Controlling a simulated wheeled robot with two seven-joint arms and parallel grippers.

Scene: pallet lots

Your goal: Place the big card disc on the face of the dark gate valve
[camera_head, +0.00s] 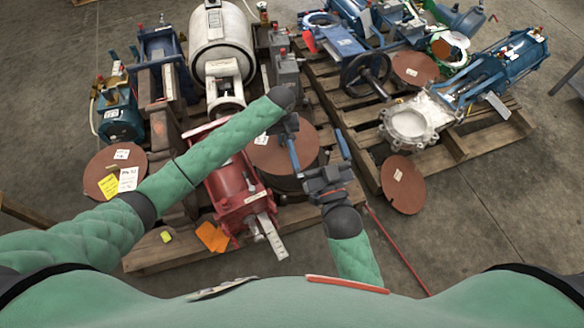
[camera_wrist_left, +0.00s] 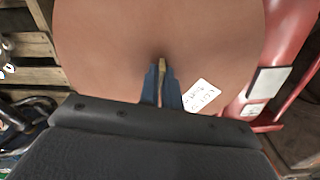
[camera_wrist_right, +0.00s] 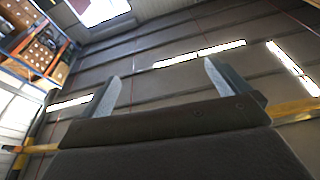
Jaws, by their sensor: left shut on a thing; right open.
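The big card disc (camera_head: 310,143) is brown, with a small white label. In the left wrist view the disc (camera_wrist_left: 100,45) fills the middle. My left gripper (camera_wrist_left: 160,80) is shut on it; in the head view my left wrist partly covers that grip. A dark round body (camera_head: 290,186), possibly the dark gate valve, shows just below the disc's near edge. I cannot tell whether the disc touches it. My right gripper (camera_head: 318,150) is open and empty, nearer the front, and its fingers (camera_wrist_right: 160,80) point up toward the ceiling in the right wrist view.
A red valve (camera_head: 237,185) stands left of the disc on the near pallet (camera_head: 160,255). Other brown discs rest at the left (camera_head: 115,170), right (camera_head: 403,185) and far right (camera_head: 415,68). A dark handwheel (camera_head: 366,76) rises on the right pallet. Floor is bare at lower right.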

